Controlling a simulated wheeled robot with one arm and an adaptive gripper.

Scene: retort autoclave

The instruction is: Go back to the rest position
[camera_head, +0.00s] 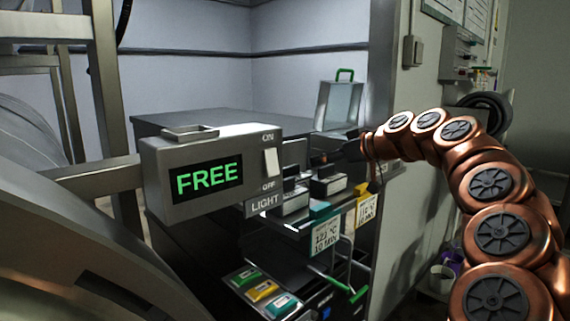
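My gripper (324,158) is at the end of my copper-coloured arm, which comes in from the right edge and bends toward the left. The dark gripper points left, just above a silver and black box (329,186) on the shelf in front of the cabinet. It is small and dark there, so I cannot tell if its fingers are open or shut, or if it touches the box. I see nothing clearly held in it.
A grey control box (160,182) with a green FREE display and an ON/OFF LIGHT switch stands out at centre left. Hanging tags (326,234), coloured blocks (263,291) and a green-handled case (338,103) are near the cabinet. A wall (418,110) stands behind my arm.

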